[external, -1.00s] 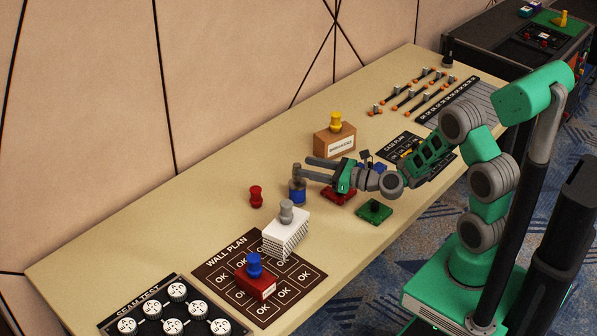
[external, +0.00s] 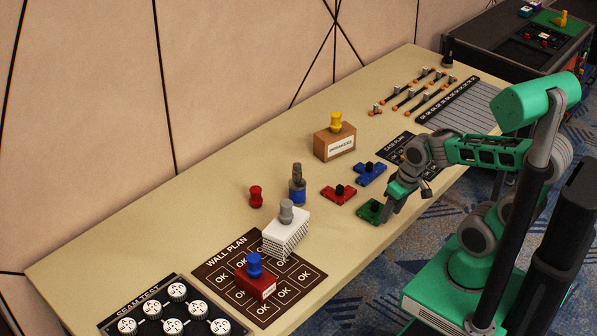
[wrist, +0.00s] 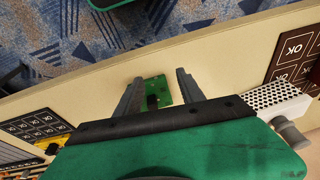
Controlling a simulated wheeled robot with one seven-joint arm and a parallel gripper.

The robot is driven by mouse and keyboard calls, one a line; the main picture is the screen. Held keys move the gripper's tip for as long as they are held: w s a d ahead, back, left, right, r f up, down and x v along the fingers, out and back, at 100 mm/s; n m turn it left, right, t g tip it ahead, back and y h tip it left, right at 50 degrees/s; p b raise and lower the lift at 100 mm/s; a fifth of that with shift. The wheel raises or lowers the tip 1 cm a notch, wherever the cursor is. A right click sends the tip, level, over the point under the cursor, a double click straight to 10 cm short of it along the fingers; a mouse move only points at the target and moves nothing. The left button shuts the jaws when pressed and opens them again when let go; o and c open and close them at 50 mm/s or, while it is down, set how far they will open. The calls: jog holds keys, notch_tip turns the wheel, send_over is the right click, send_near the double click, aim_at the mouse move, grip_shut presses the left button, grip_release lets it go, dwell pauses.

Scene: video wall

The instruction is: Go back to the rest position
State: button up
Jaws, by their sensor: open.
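My gripper (external: 389,217) points down near the table's front edge, beside the small green board (external: 369,211). In the wrist view my gripper (wrist: 158,82) has its two dark fingers spread apart with nothing held. The green board (wrist: 158,92) with its black knob shows between the fingers, below them; I cannot tell the exact gap.
On the table (external: 200,205) stand a blue and grey cylinder (external: 297,190), a red knob (external: 256,197), a white block (external: 286,236), a red block (external: 257,284) and a brown box (external: 335,142). Red (external: 338,194) and blue (external: 370,174) boards lie nearby. Carpet lies in front.

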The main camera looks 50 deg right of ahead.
notch_tip(320, 180, up, 13)
jog(key=n+p, duration=0.1)
jog(key=p, duration=0.9)
jog(key=shift+s+d+h, duration=0.3)
jog(key=shift+s+d, duration=0.1)
jog(key=shift+s, duration=0.05)
